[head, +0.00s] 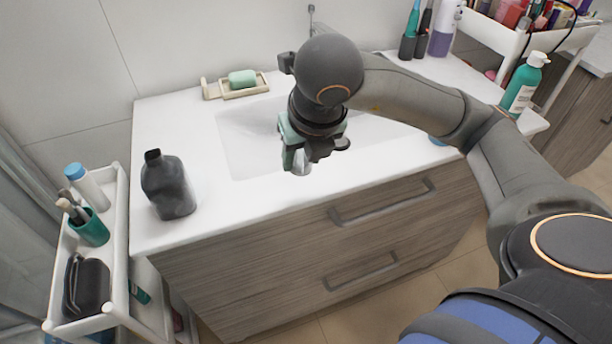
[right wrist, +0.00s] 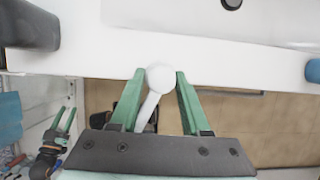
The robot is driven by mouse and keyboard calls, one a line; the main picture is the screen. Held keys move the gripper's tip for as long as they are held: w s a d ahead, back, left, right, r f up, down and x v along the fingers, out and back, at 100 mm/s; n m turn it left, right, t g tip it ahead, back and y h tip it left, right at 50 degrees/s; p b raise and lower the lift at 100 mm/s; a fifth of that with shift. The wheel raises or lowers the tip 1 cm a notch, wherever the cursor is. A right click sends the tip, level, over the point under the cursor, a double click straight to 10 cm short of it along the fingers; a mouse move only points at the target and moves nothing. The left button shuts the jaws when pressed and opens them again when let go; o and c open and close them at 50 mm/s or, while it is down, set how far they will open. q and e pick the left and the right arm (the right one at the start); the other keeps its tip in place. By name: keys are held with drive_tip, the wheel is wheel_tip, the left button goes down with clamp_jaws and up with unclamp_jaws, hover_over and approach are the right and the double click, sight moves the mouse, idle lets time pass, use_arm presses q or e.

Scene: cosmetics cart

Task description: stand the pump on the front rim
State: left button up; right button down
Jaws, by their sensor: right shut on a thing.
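My right gripper (head: 300,165) is over the front part of the basin counter. Its green fingers, also in the right wrist view (right wrist: 159,75), are shut on a small pale thing (right wrist: 159,77), apparently the pump, with a round end and thin stem. In the head view the fingers mostly hide it. The front rim (head: 245,205) is the white strip before the sink; it crosses the right wrist view (right wrist: 100,58). I cannot tell whether the pump touches it. My left gripper (right wrist: 62,120) shows small in the right wrist view, its green fingers apart.
A dark bottle (head: 168,187) stands at the rim's left end. A soap dish (head: 215,91) with green soap (head: 242,79) is behind the sink. A blue item (head: 437,140) is to the right. A white cart (head: 118,235) stands left. The rim between is clear.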

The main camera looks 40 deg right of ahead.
sight(305, 160)
drive_tip(key=shift+w+d+f+b, duration=0.25)
drive_tip(key=shift+w+d+f, duration=0.1)
drive_tip(key=shift+f, duration=0.3)
drive_tip(key=shift+w+d+f+b, duration=0.2)
drive_tip(key=shift+w+d+f, duration=0.1)
drive_tip(key=shift+f, duration=0.3)
drive_tip(key=shift+w+d+f, duration=0.3)
drive_tip(key=shift+f, duration=0.1)
drive_tip(key=f, duration=0.3)
drive_tip(key=shift+w+d+f, duration=0.2)
drive_tip(key=shift+f, duration=0.05)
use_arm(q)
drive_tip(key=shift+w+d, duration=0.6)
use_arm(e)
drive_tip(key=shift+f, duration=0.25)
use_arm(q)
drive_tip(key=shift+f+h, duration=0.2)
drive_tip(key=shift+h, duration=0.1)
use_arm(e)
drive_tip(key=shift+c, duration=1.9)
unclamp_jaws()
use_arm(q)
drive_tip(key=shift+d+r, duration=0.1)
use_arm(e)
drive_tip(key=shift+r, duration=0.15)
